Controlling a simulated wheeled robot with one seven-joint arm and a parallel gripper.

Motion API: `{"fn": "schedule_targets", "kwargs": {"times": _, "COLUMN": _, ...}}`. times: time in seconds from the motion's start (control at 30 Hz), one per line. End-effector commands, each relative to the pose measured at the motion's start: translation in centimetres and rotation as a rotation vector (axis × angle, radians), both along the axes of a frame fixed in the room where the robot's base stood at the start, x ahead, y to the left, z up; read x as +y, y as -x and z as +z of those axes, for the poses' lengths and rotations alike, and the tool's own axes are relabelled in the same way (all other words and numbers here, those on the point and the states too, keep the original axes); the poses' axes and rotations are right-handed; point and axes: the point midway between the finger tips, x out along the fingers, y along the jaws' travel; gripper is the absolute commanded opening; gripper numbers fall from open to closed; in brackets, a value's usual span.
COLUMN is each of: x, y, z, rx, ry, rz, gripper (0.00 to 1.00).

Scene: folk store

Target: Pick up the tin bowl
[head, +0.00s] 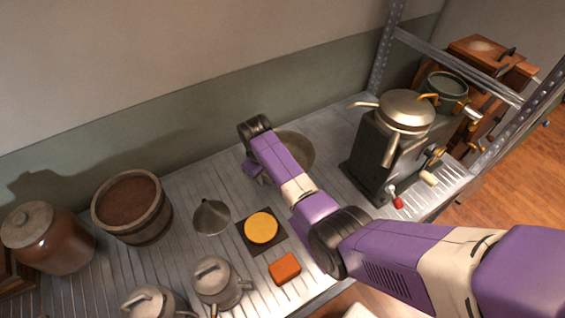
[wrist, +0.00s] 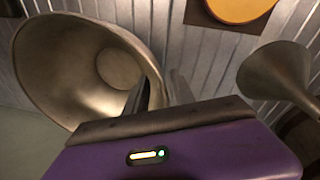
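The tin bowl (head: 297,150) is a dull grey-brown metal bowl at the back of the slatted metal shelf, partly hidden by my arm in the head view. In the wrist view the tin bowl (wrist: 62,60) fills the left side, its hollow facing the camera. My gripper (wrist: 162,88) is at the bowl's near rim, with one finger on the inner side and the other on the outer side. The gap between the fingers is small, and I cannot tell whether they press on the rim. In the head view the fingertips are hidden behind my wrist.
A funnel (head: 212,217), a yellow round (head: 261,228) on a dark square and an orange block (head: 285,269) lie left of and below my arm. A metal machine (head: 385,150) stands right of the bowl. The wall is close behind.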

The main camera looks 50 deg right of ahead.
Motion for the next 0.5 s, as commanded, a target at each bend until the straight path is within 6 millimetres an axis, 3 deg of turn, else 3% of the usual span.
{"fn": "schedule_targets", "kwargs": {"times": 0.3, "x": -0.09, "y": -0.08, "z": -0.50, "rx": -0.002, "ry": 0.001, "rz": -0.001, "gripper": 0.30}}
{"fn": "schedule_targets", "kwargs": {"times": 0.47, "x": -0.08, "y": -0.08, "z": -0.49, "rx": -0.002, "ry": 0.001, "rz": 0.000, "gripper": 0.01}}
{"fn": "schedule_targets", "kwargs": {"times": 0.5, "x": -0.08, "y": -0.08, "z": -0.49, "rx": -0.002, "ry": 0.001, "rz": 0.000, "gripper": 0.00}}
